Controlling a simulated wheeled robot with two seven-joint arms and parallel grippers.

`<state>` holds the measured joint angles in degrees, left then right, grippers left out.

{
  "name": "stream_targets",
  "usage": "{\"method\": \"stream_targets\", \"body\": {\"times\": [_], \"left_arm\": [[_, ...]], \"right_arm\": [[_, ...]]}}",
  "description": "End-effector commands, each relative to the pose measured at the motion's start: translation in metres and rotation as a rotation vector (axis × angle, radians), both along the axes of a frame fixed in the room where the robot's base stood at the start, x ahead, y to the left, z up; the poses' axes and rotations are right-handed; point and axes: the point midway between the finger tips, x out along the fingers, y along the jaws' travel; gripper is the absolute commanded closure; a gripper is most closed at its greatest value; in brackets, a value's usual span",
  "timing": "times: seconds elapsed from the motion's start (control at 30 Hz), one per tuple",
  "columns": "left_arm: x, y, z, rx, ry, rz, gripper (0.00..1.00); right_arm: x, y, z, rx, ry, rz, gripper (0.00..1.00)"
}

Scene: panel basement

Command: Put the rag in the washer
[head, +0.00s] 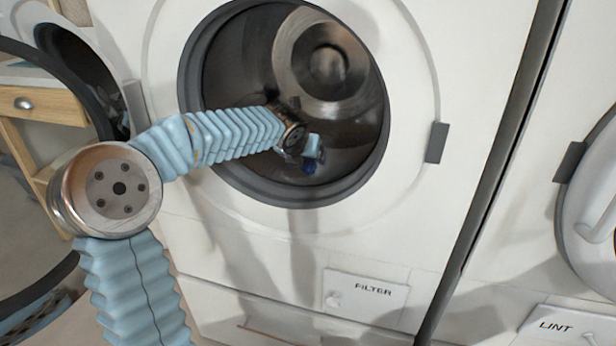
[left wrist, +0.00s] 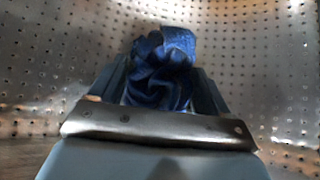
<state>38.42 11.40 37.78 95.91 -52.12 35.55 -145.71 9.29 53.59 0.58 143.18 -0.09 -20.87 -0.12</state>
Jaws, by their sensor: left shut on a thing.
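The washer (head: 405,215) is a white front-loader with its round door open at the left and a dark grey ring around the opening. My left arm reaches through the opening into the metal drum. My left gripper (head: 310,158) is inside the drum, shut on the blue rag (head: 309,167). In the left wrist view, the crumpled dark blue rag (left wrist: 160,75) sits between the fingers of my left gripper (left wrist: 163,90), with the perforated drum wall (left wrist: 60,60) around it. Whether the rag touches the drum is unclear. My right gripper is not in view.
The washer's open door (head: 95,110) stands at the left, beside my left arm. A second machine with a panel marked LINT (head: 560,325) stands at the right. A FILTER panel (head: 365,298) is below the opening. A wooden drawer (head: 40,104) is at the far left.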

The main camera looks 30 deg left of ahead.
Motion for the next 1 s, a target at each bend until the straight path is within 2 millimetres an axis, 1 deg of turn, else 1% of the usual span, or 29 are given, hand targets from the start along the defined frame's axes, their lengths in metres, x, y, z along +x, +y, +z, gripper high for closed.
{"method": "stream_targets", "body": {"times": [0.03,0.2,0.3,0.37,0.63,0.73,0.77,0.8,0.9,1.0], "left_arm": [[0.000,0.000,-0.011,-0.001,0.002,0.001,0.61],[0.000,0.000,-0.042,-0.001,0.003,-0.001,0.61],[0.000,0.000,-0.056,-0.002,0.002,0.000,0.61],[0.000,0.000,-0.059,0.000,0.001,-0.001,0.61],[0.000,0.000,-0.059,-0.001,0.000,-0.001,0.61],[0.000,0.000,-0.062,-0.001,0.000,-0.001,0.61],[0.000,0.000,-0.062,-0.001,0.000,0.000,0.20],[0.000,0.000,-0.061,-0.001,0.000,0.000,0.14],[0.000,0.000,-0.061,-0.001,0.000,0.000,0.00],[0.000,0.000,-0.061,-0.001,0.000,0.000,0.00]], "right_arm": [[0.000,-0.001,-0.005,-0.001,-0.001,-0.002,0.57],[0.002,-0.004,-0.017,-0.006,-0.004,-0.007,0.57],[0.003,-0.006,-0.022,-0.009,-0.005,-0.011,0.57],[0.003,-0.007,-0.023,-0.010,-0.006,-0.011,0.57],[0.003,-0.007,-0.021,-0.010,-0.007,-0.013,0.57],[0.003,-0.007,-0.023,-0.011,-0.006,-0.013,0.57],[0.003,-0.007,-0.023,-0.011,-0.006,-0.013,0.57],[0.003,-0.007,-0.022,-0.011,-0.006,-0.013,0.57],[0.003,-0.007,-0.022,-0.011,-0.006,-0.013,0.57],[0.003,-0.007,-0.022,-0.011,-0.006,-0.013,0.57]]}}
